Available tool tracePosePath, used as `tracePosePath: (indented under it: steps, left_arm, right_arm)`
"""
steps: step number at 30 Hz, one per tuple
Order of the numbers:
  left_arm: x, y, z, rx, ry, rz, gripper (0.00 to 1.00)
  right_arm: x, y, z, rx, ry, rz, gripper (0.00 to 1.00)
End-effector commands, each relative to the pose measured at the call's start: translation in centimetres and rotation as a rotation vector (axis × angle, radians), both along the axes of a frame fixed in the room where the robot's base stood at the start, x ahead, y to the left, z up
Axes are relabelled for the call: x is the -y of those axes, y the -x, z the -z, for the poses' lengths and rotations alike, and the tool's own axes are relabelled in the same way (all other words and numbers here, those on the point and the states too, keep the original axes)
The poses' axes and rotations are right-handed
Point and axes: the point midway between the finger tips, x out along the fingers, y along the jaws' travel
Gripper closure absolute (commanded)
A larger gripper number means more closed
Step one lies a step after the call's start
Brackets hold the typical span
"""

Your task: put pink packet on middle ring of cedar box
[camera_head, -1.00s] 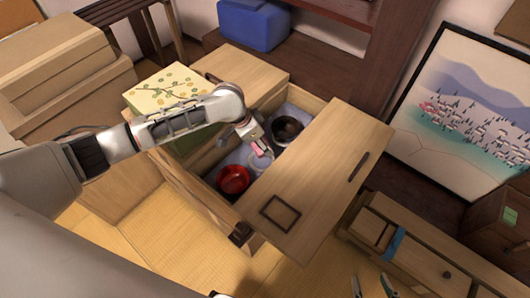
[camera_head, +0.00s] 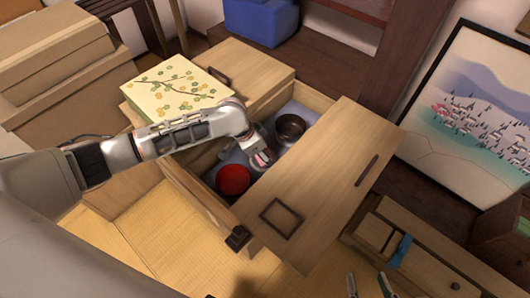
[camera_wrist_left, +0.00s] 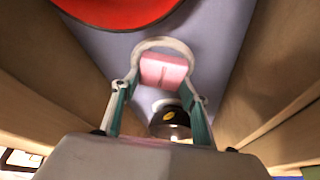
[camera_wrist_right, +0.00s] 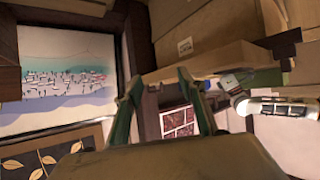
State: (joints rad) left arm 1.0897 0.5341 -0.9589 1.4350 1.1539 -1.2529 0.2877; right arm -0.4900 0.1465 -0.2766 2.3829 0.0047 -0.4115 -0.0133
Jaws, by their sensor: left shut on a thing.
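The pink packet (camera_wrist_left: 165,71) is between the fingers of my left gripper (camera_wrist_left: 163,88), which is shut on it. In the head view my left gripper (camera_head: 262,157) reaches down into the open part of the cedar box (camera_head: 187,190), and a bit of pink shows at its tips. A pale ring (camera_wrist_left: 163,43) on the box floor frames the packet in the left wrist view; I cannot tell whether the packet touches the floor. My right gripper (camera_head: 368,284) is open and empty at the bottom of the head view, its fingers also in the right wrist view (camera_wrist_right: 158,98).
A red bowl (camera_head: 233,180) and a dark bowl (camera_head: 290,128) stand inside the box on either side of the ring. A wooden panel (camera_head: 325,185) covers the box's right side. A flowered box (camera_head: 178,88) sits on its left part.

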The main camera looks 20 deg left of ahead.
Motion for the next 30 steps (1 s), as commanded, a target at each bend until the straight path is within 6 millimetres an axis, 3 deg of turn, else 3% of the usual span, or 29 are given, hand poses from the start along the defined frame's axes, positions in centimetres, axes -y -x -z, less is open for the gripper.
tracePosePath:
  steps: [1,2,3,16,22,26,30]
  left_arm:
    - [0.0,0.0,0.2,-0.001,0.001,-0.001,0.73]
    - [0.0,0.0,0.2,-0.001,0.001,0.0,0.48]
    - [0.0,0.0,0.2,-0.001,0.001,0.0,0.39]
    - [0.0,0.0,-0.4,0.001,-0.001,0.001,0.39]
    - [-0.9,0.4,-4.4,0.015,0.0,0.0,0.39]
    - [-1.6,1.2,-7.1,0.016,0.0,0.0,0.39]
    - [-2.2,2.1,-9.4,0.012,0.0,0.001,0.39]
  right_arm:
    - [0.1,0.1,0.2,-0.004,0.001,0.0,0.6]
    - [0.1,0.2,0.2,-0.005,0.002,0.0,0.6]
    - [0.1,0.2,0.3,-0.007,0.002,0.0,0.6]
    - [0.3,0.3,0.3,-0.007,0.01,-0.006,0.6]
    - [1.3,-0.5,-1.0,0.017,0.048,-0.006,0.6]
    - [3.3,1.3,1.3,-0.044,0.115,-0.008,0.6]
    - [3.7,1.3,1.3,-0.046,0.128,-0.003,0.6]
